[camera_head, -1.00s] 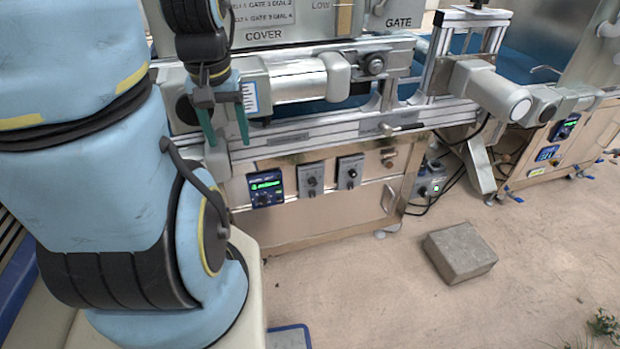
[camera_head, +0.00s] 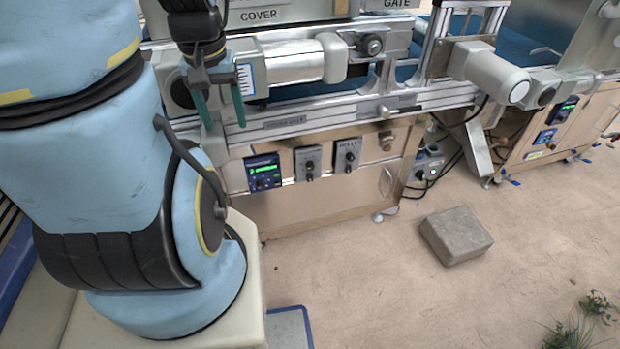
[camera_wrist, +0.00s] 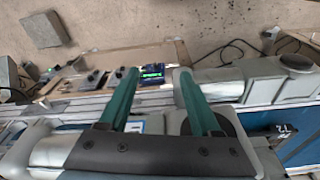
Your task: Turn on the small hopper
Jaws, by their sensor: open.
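My gripper (camera_head: 220,108) is open and empty, fingers pointing down in front of the machine's upper rail. The wrist view shows its two green fingers (camera_wrist: 157,78) spread apart, with a green-lit display box (camera_wrist: 152,72) seen beyond and between them. In the head view that display box (camera_head: 263,172) is on the front panel, below the gripper and to its right. Two grey dial boxes, a left one (camera_head: 308,162) and a right one (camera_head: 348,156), sit beside it.
The metal rail (camera_head: 300,122) and a grey cylindrical housing (camera_head: 290,68) stand close to my gripper. A stone block (camera_head: 456,236) lies on the floor at right. A grey box with cables (camera_head: 428,163) stands beside the cabinet.

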